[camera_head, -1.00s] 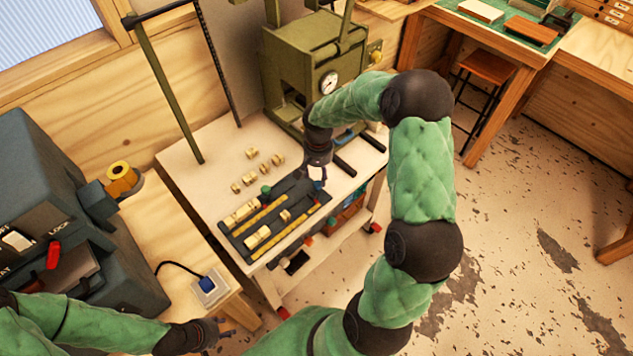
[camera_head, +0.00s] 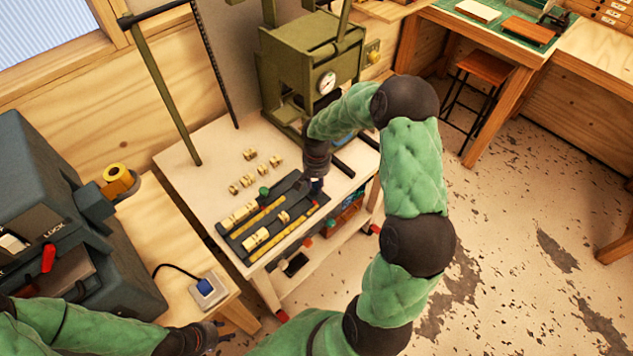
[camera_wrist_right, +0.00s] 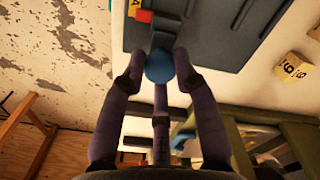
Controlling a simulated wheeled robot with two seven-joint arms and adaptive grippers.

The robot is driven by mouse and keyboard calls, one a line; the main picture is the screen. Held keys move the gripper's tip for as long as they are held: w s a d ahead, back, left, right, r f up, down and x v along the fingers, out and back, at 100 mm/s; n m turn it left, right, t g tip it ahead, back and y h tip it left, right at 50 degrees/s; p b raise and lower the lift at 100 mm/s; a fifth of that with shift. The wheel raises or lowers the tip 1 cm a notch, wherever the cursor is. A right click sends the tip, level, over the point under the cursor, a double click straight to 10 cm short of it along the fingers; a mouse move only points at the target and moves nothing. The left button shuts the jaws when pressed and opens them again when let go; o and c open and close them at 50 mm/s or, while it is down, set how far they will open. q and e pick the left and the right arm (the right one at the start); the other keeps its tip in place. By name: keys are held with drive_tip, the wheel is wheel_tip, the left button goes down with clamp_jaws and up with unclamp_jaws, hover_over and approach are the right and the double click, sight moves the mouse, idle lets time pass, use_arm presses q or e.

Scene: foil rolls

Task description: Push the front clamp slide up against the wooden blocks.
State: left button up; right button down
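The dark tray (camera_head: 232,243) on the pale table holds wooden blocks in two rows. The front row has pale blocks (camera_head: 256,239) toward its left end and a single block (camera_head: 284,217) further right. My right gripper (camera_head: 316,188) is low over the tray's right end and hides the front clamp slide in the head view. In the right wrist view, a blue round knob (camera_wrist_right: 159,66) on a dark grey slide (camera_wrist_right: 163,36) sits between its open fingers; contact is unclear. A green knob (camera_head: 264,192) stands on the rear row. My left gripper (camera_head: 216,330) seems open, empty, low at left.
Several loose blocks (camera_head: 248,155) lie on the table behind the tray. A green press (camera_head: 310,70) stands at the back, with dark bars (camera_head: 343,167) before it. Yellow rulers (camera_head: 257,216) lie along the rows. A grey machine (camera_head: 70,210) stands left.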

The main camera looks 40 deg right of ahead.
drive_tip(key=a+b, duration=0.1)
drive_tip(key=a, duration=0.4)
drive_tip(key=s+a+b, duration=0.1)
drive_tip(key=a, duration=0.4)
drive_tip(key=a+b, duration=0.2)
drive_tip(key=a, duration=0.3)
drive_tip(key=shift+s+a, duration=0.2)
drive_tip(key=shift+a, duration=0.15)
drive_tip(key=c, duration=0.9)
unclamp_jaws()
drive_tip(key=shift+c, duration=0.2)
wheel_tip(320, 180, up, 12)
